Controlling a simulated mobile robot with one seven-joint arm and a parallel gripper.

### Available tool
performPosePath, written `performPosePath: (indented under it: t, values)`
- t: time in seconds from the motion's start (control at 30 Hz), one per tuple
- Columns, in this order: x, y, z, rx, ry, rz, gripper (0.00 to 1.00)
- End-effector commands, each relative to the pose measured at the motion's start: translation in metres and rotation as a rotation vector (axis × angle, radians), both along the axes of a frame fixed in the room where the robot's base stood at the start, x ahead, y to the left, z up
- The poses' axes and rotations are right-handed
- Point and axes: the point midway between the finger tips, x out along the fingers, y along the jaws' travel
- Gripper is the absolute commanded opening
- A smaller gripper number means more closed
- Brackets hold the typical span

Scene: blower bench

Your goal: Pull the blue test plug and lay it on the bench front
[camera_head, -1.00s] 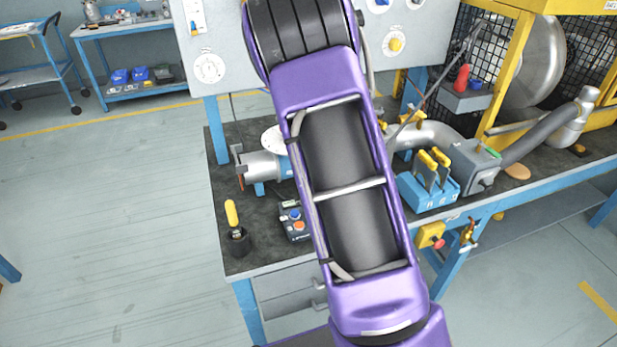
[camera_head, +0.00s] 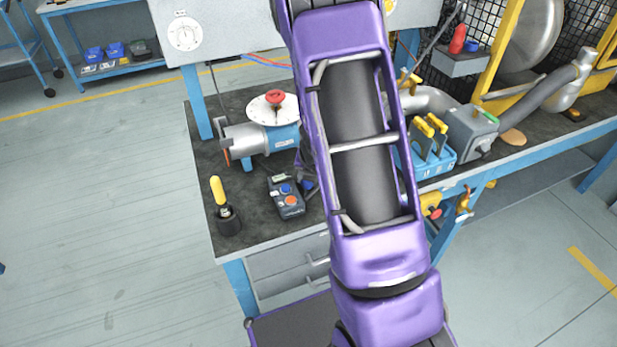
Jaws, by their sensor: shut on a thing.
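My gripper (camera_head: 304,168) is mostly hidden behind my purple arm. Only a dark sliver of it shows at the arm's left edge, over the bench. A small blue piece, which looks like the blue test plug (camera_head: 308,185), shows just below that sliver, at the gripper's end. The jaws themselves are hidden, and I cannot tell whether the plug touches the bench. The dark bench top (camera_head: 262,222) is bare along its front left part.
A control box (camera_head: 287,197) with blue and orange buttons lies close left of the plug. A yellow-handled tool (camera_head: 219,190) stands in a black holder. A pipe fitting with a red knob (camera_head: 275,97) is behind. A blue tool block (camera_head: 432,160) is right of my arm.

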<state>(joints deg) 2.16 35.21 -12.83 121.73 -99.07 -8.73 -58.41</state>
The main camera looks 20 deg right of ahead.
Motion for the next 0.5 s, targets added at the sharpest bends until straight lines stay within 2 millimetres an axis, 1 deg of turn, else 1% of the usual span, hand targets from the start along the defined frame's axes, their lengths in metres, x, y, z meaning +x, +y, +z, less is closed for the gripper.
performPosePath:
  t: [0.03,0.1,0.43,0.47,0.5]
  values:
    - [0.0002,0.0,-0.0039,0.0,-0.001,0.0,0.0]
    - [0.0002,0.0,-0.0052,0.0,-0.001,0.0,0.0]
    - [0.0002,0.0,-0.0054,0.0,0.0,-0.001,0.0]
    - [0.0002,0.0,-0.0054,0.0,0.0,-0.001,0.4]
    - [0.0002,0.0,-0.0054,0.0,0.0,-0.001,0.47]
